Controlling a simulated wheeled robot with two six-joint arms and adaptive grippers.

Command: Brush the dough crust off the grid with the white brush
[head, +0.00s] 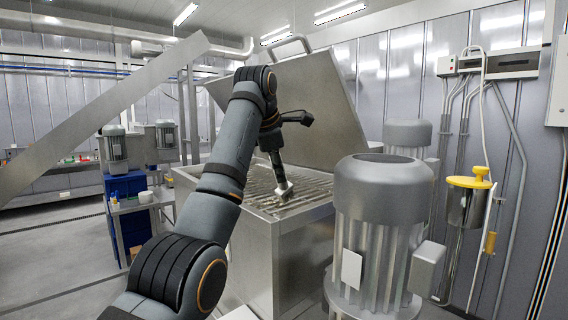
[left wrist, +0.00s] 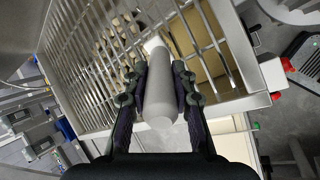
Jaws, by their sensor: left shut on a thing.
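My left gripper (head: 275,160) points down over the open steel machine. In the left wrist view the left gripper (left wrist: 160,88) is shut on the handle of the white brush (left wrist: 161,97), with one finger on each side. The brush's lower end (head: 283,188) is at the metal grid (head: 312,193) in the head view; whether it touches the bars I cannot tell. The grid (left wrist: 84,62) also fills the upper part of the left wrist view. Beige patches of dough crust (left wrist: 124,27) show among its bars. My right gripper is not in view.
The machine's raised lid (head: 318,92) stands behind the grid. A large grey motor (head: 383,190) stands close at the right front. A small side table (head: 140,203) with containers and a blue cabinet (head: 126,186) are at the left. Open floor (head: 50,250) lies at far left.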

